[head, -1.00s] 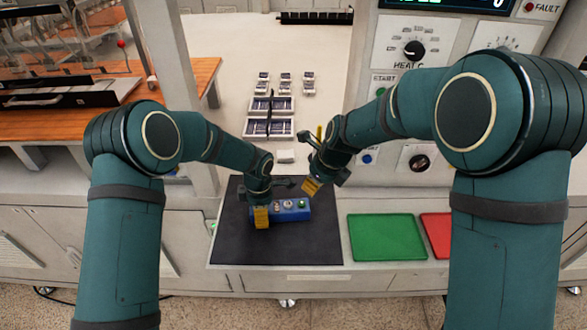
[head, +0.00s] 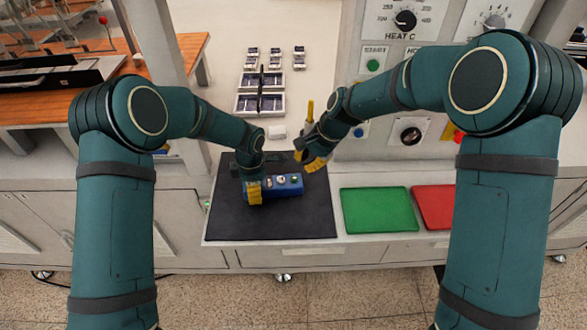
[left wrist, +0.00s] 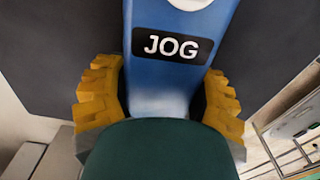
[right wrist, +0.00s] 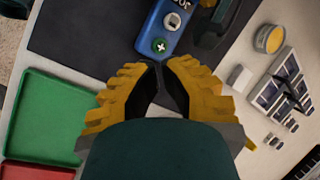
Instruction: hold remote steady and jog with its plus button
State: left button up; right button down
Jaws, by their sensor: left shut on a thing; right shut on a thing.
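The blue remote (head: 288,189) is over the dark mat (head: 228,222); I cannot tell if it touches the mat. My left gripper (head: 254,190) is shut around its left end, and the left wrist view shows the remote (left wrist: 168,80) with its JOG label between the fingers. My right gripper (head: 314,163) is above and to the right of that end. In the right wrist view its fingertips (right wrist: 157,68) are together just short of the button, with nothing visible between them.
A green tray (head: 378,226) and a red tray (head: 434,222) lie right of the mat. Behind are a white block (head: 277,131) and dark panels (head: 260,104). The machine's control face (head: 385,105) stands behind my right arm. A yellow-topped round thing (right wrist: 270,38) is near the block.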

aim_at(294, 179)
jog(key=d+n+y, duration=0.1)
jog(key=n, duration=0.8)
jog(key=w+d+r+n+y, duration=0.1)
jog(key=n, duration=0.8)
jog(key=w+d+r+n+g+y, duration=0.1)
jog(key=n, duration=0.7)
jog(key=shift+n, duration=0.4)
jog(key=shift+f, duration=0.1)
jog(key=x, duration=1)
jog(key=shift+w, duration=0.1)
